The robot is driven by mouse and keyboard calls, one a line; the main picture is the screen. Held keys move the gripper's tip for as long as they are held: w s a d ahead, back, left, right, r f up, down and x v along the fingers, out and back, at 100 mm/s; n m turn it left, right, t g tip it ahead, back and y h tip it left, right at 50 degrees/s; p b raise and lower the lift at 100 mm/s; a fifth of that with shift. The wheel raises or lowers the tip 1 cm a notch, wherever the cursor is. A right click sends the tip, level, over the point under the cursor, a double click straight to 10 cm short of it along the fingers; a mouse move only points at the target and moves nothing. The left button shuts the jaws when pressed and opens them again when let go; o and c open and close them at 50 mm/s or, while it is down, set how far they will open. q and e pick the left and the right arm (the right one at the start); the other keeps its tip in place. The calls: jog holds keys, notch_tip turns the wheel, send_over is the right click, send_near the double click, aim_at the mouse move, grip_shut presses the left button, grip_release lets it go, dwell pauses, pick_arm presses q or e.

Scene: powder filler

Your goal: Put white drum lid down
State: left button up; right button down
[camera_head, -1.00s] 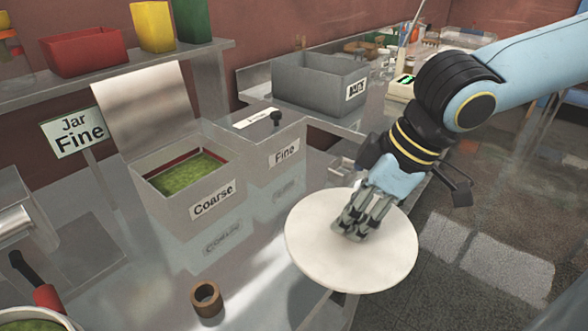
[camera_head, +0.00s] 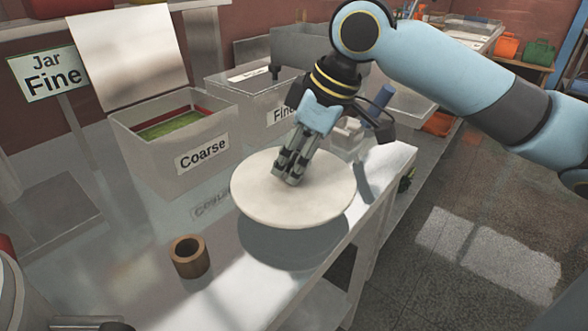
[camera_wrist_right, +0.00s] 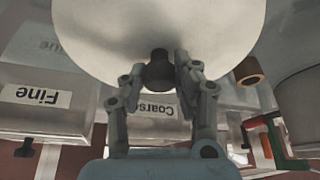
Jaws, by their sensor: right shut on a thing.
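The white drum lid (camera_head: 325,203) is a round, off-white disc held roughly level above the steel bench, with its shadow on the bench below it. My right gripper (camera_head: 288,178) is shut on the lid's top from above. In the right wrist view, the lid (camera_wrist_right: 160,25) fills the top, and its dark knob (camera_wrist_right: 159,72) sits between the fingers. The left gripper is out of view.
A "Coarse" bin (camera_head: 182,165) with green powder and a "Fine" bin (camera_head: 240,90) stand behind the lid. A brown ring (camera_head: 189,258) stands on the bench (camera_head: 215,290), left of the lid's shadow. The bench's right edge is close.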

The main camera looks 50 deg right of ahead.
notch_tip(320, 180, down, 4)
dwell(0.4)
jog(key=c, duration=1)
grip_release()
jog(key=p+v, duration=0.4)
jog(key=v, duration=0.7)
jog(key=shift+d, duration=0.1)
jog(key=shift+s+r+p, duration=0.25)
jog(key=shift+r+p, duration=0.15)
jog(key=shift+r, duration=0.1)
